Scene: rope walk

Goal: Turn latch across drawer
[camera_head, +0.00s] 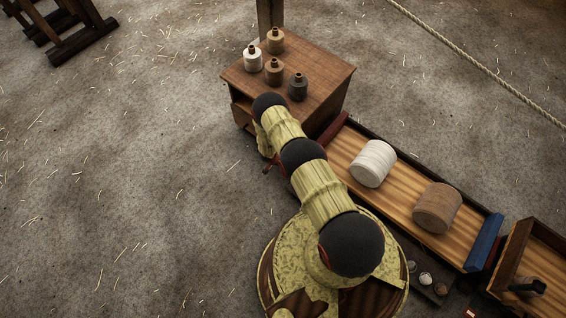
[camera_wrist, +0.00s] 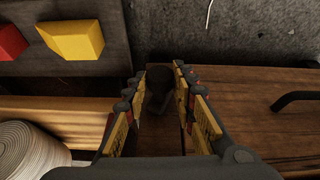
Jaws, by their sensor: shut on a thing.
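My gripper (camera_wrist: 160,74) is shut on the latch (camera_wrist: 158,95), a dark piece between the fingers in the wrist view. Its shape is partly hidden in shadow, and I cannot tell its exact angle. To its right is a brown wooden face, the drawer front (camera_wrist: 245,120), with a dark curved handle (camera_wrist: 293,99). In the head view my arm reaches to the near side of a wooden cabinet (camera_head: 331,80) and hides the latch and most of the gripper.
Several small bottles (camera_head: 274,72) stand on the cabinet. Beside it is a long wooden tray (camera_head: 397,181) with a white spool (camera_head: 373,163) and a brown spool (camera_head: 437,207). Red (camera_wrist: 10,41) and yellow (camera_wrist: 72,38) blocks show in the wrist view.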

